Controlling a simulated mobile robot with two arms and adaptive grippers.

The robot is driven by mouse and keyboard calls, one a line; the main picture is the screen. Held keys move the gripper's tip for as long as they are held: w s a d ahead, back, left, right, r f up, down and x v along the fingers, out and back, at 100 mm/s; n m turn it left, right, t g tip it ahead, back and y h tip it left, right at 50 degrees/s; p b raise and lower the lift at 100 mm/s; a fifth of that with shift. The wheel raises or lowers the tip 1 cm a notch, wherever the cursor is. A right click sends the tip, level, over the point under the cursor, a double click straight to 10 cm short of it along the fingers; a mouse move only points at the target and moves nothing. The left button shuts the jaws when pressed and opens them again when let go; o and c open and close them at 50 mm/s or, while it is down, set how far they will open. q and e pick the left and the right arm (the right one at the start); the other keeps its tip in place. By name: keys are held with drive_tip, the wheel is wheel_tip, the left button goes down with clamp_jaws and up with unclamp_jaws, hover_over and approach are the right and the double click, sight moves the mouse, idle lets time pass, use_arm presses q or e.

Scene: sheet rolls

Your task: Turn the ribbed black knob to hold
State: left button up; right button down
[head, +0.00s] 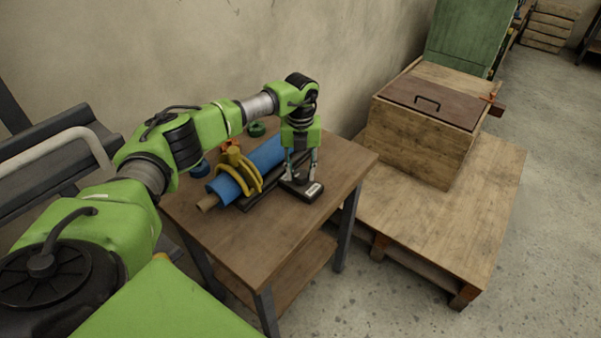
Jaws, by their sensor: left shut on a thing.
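My left gripper (298,174) points straight down over a small black box (307,193) with a pale label, near the right edge of the brown table. Its fingers are shut at the top of the box, on the ribbed black knob. The knob is too small and too covered by the fingers for its ribs or setting to be read. My right gripper is not in view.
Left of the box, a blue roll (224,188) lies in a black holder with a yellow curved clamp (248,174). A green round item (257,129) stands behind. A wooden crate (420,138) sits on a pallet to the right. The table's front is clear.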

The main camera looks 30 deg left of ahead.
sight(300, 173)
use_arm(q)
drive_tip(key=m+b, duration=0.1)
drive_tip(key=m, duration=0.3)
drive_tip(key=shift+m, duration=0.3)
drive_tip(key=m+b, duration=0.1)
drive_tip(key=m, duration=0.2)
drive_tip(key=shift+m, duration=0.4)
drive_tip(key=m+b, duration=0.1)
drive_tip(key=m, duration=0.3)
drive_tip(key=shift+m+b, duration=0.5)
drive_tip(key=shift+m, duration=1.5)
drive_tip(key=o, duration=1.1)
drive_tip(key=shift+r, duration=0.1)
wheel_tip(300, 173, up, 12)
